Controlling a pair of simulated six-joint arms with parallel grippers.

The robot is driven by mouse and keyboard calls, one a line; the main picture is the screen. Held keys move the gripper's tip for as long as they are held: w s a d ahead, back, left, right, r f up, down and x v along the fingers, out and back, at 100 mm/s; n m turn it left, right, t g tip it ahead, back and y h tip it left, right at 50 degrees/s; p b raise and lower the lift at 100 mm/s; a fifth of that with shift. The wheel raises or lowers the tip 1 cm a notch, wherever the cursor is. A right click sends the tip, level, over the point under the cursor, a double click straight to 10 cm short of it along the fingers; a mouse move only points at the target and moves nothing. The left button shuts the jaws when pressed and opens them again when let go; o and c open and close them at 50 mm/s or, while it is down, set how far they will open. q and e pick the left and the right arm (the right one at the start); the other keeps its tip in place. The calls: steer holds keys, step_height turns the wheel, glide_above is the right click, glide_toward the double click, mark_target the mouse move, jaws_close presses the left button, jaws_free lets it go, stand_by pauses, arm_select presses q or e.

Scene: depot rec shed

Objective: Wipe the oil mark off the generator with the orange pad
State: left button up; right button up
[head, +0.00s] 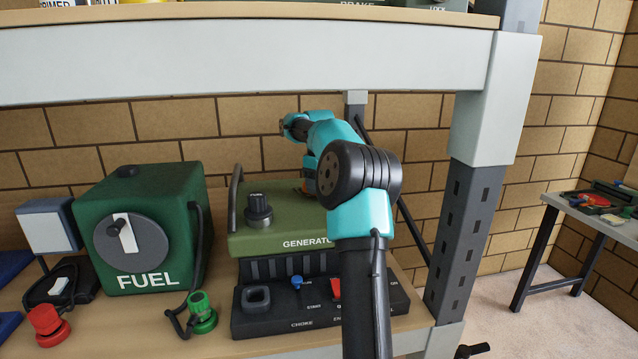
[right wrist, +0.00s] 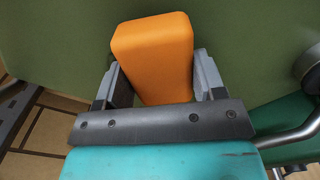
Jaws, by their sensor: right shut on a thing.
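The generator (head: 285,210) is an olive green box with a black knob and a dark control panel, standing on the shelf. My right arm reaches over its right part. In the right wrist view my right gripper (right wrist: 160,82) is shut on the orange pad (right wrist: 152,48), a rounded block held between both fingers. Behind the pad is the generator's olive surface (right wrist: 60,35); I cannot tell whether the pad touches it. A sliver of orange also shows behind my arm in the head view. I see no oil mark; my arm or the pad may hide it. My left gripper is not in view.
A dark green fuel box (head: 155,225) with a big dial stands left of the generator. Red (head: 47,325) and green (head: 203,310) caps sit in front. The upper shelf (head: 250,50) spans above, and a grey post (head: 465,235) stands right. A brick wall is behind.

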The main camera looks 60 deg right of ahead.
steer(key=shift+f, duration=0.8)
steer(key=shift+d, duration=0.1)
steer(key=shift+w+d+r, duration=0.1)
steer(key=shift+w+d, duration=0.95)
steer(key=shift+d, duration=0.15)
steer(key=shift+w, duration=0.1)
steer(key=shift+w+d+f, duration=0.2)
steer(key=shift+w+d, duration=0.8)
steer(key=shift+d, duration=0.25)
steer(key=shift+w+a, duration=0.1)
steer(key=shift+w+a+r, duration=0.1)
steer(key=shift+w+a, duration=0.55)
steer(key=shift+w, duration=0.15)
